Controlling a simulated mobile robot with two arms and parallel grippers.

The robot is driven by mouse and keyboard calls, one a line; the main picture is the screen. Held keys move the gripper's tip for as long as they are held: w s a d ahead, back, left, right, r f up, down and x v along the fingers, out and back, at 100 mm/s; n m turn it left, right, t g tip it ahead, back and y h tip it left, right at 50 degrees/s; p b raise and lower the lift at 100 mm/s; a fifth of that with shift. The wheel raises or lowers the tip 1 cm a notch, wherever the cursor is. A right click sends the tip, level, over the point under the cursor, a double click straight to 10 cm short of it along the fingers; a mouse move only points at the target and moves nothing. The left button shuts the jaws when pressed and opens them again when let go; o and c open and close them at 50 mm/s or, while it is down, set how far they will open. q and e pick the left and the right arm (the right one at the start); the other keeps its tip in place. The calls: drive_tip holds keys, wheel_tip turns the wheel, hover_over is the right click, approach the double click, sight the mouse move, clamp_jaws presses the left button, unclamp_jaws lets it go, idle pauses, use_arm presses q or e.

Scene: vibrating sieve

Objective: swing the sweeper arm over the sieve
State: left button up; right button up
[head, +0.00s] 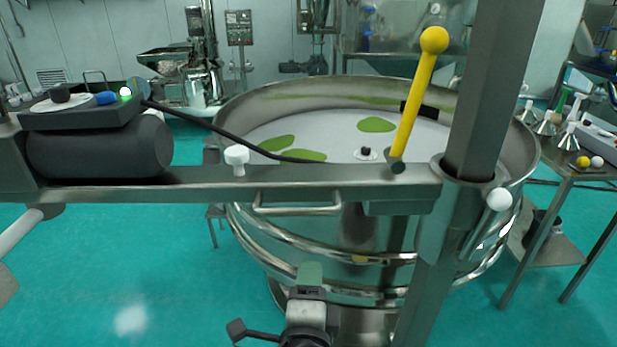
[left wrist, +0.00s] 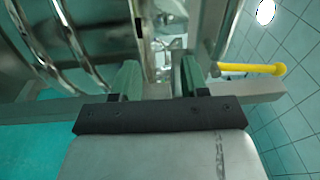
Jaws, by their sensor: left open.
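The sweeper arm (head: 215,183) is a long grey metal beam. In the head view it lies level across the near side of the round steel sieve (head: 330,88) and joins a post at the right. A bar handle (head: 297,209) hangs on its front. A yellow ball-ended lever (head: 417,95) stands tilted on it; it also shows in the left wrist view (left wrist: 250,68). Green patches lie on the pale sieve surface. My left gripper (head: 310,270) is below the handle, apart from it in the head view. Its green fingers are open in the left wrist view (left wrist: 158,78). My right gripper is not in view.
The thick steel post (head: 492,80) stands at the right and hides part of the sieve. A side table (head: 572,168) with small funnels is at the far right. The turquoise floor at left is mostly clear.

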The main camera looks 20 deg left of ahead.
use_arm(q)
drive_tip(key=n+t+y, duration=0.1)
drive_tip(key=y, duration=0.1)
approach(295, 215)
drive_tip(key=w, duration=0.2)
drive_tip(key=p+x, duration=0.2)
drive_tip(key=x, duration=0.2)
drive_tip(key=p+x, duration=0.2)
drive_tip(key=x, duration=0.3)
drive_tip(key=shift+w+a+r, duration=0.2)
drive_tip(key=shift+a+r, duration=0.05)
drive_tip(key=shift+a, duration=0.1)
drive_tip(key=shift+w+a+p, duration=0.2)
drive_tip(key=shift+w+p, duration=0.15)
drive_tip(key=shift+w, duration=0.2)
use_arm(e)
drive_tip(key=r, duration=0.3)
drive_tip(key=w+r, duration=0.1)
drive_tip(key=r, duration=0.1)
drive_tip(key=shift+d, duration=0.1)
use_arm(q)
clamp_jaws()
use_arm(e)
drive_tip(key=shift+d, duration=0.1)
